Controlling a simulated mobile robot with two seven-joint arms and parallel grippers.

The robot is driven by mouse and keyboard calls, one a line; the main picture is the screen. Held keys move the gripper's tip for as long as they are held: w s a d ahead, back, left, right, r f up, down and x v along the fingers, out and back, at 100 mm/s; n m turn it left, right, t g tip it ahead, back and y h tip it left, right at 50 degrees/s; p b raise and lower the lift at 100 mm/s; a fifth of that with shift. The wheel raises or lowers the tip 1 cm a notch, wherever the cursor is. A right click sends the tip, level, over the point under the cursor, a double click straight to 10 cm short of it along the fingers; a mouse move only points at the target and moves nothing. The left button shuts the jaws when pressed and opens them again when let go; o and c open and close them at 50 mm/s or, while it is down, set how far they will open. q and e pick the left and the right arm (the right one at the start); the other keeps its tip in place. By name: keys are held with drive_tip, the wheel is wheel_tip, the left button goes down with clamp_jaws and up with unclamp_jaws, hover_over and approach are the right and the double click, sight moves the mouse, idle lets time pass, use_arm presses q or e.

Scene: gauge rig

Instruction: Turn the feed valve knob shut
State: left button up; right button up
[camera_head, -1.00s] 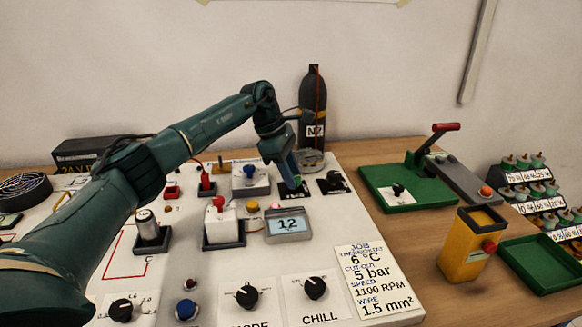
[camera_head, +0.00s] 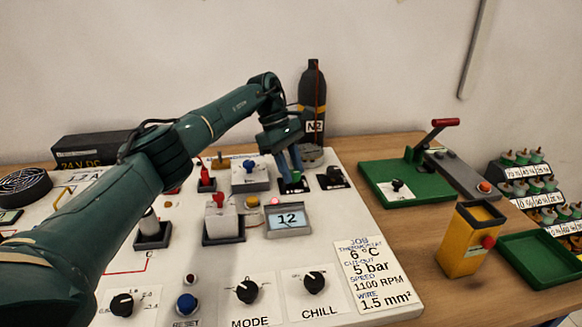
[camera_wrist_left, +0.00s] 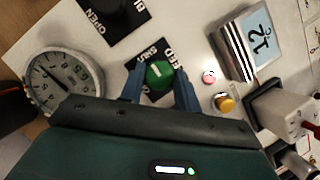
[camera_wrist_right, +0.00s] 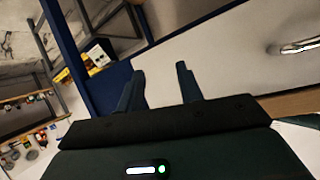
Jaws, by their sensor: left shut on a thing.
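The feed valve knob (camera_wrist_left: 160,74) is green with a white pointer line. It sits on a black plate with partly hidden lettering, and a bit of it shows in the head view (camera_head: 295,177). My left gripper (camera_wrist_left: 160,82) is closed around it, one blue finger on each side. In the head view my left gripper (camera_head: 290,172) reaches down onto the plate from above. My right gripper (camera_wrist_right: 161,84) is open and empty, away from the panel; it is outside the head view.
A round dial gauge (camera_wrist_left: 58,82) and a second black valve plate (camera_wrist_left: 112,15) lie beside the knob. A display (camera_head: 288,219) reading 12 stands in front of it. The dark N2 bottle (camera_head: 312,105) stands behind. A green lever press (camera_head: 403,180) is to the right.

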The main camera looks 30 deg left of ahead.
use_arm(q)
drive_tip(key=o, duration=1)
drive_tip(key=shift+c, duration=0.2)
drive_tip(key=p+v, duration=0.9)
drive_tip(key=v, duration=0.3)
drive_tip(key=shift+p, duration=0.3)
use_arm(e)
drive_tip(key=shift+n+g+h, duration=0.4)
drive_tip(key=shift+g+h, duration=0.1)
drive_tip(key=shift+h, duration=0.2)
drive_tip(key=r, duration=0.1)
drive_tip(key=d+r, duration=0.1)
drive_tip(key=r, duration=0.2)
drive_tip(key=shift+s+d+r, duration=0.25)
drive_tip(key=shift+s+d, duration=0.1)
drive_tip(key=shift+d, duration=0.05)
use_arm(q)
drive_tip(key=shift+s+d, duration=0.1)
use_arm(e)
drive_tip(key=shift+f, duration=0.2)
use_arm(q)
drive_tip(key=shift+s, duration=0.1)
